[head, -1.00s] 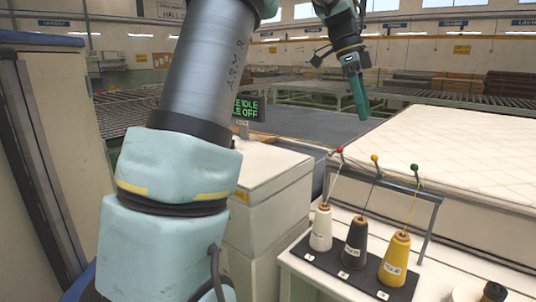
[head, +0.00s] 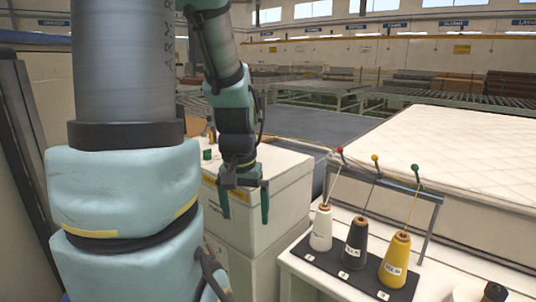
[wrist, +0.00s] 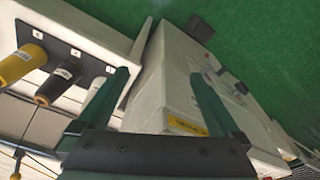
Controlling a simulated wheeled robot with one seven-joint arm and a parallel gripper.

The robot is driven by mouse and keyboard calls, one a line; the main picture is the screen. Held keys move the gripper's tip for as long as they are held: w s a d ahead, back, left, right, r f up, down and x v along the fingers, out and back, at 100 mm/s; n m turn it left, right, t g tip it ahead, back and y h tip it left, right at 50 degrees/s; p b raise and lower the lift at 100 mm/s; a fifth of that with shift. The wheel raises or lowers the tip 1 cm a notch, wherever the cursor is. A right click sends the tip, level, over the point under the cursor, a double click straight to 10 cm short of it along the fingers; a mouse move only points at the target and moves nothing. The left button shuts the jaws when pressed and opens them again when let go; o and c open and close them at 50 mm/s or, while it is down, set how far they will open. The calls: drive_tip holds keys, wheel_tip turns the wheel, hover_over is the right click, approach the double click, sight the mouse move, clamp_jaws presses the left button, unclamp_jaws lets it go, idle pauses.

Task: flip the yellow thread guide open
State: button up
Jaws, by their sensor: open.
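The yellow thread guide (head: 375,158) is a small yellow ball-tipped piece on the grey rail, between a red-tipped guide (head: 340,150) and a green-tipped guide (head: 415,168). Threads run down from the guides to the cones. Whether the yellow guide is open or closed is too small to tell. My gripper (head: 244,205) is open and empty, pointing down in front of the white cabinet, well left of the guides. In the wrist view my gripper (wrist: 158,80) has both fingers spread with nothing between them.
White, dark and yellow thread cones (head: 396,260) stand on a black strip on the white bench. The white cabinet (head: 285,195) is close to my gripper. A white mattress (head: 470,145) lies behind the rail. Green floor (wrist: 255,35) shows in the wrist view.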

drive_tip(key=shift+n, duration=0.7)
drive_tip(key=f+b, duration=0.1)
drive_tip(key=s+a+f+b, duration=0.1)
drive_tip(key=f, duration=0.1)
drive_tip(key=s+f+b, duration=0.1)
drive_tip(key=shift+a+f, duration=0.25)
drive_tip(key=shift+f, duration=0.1)
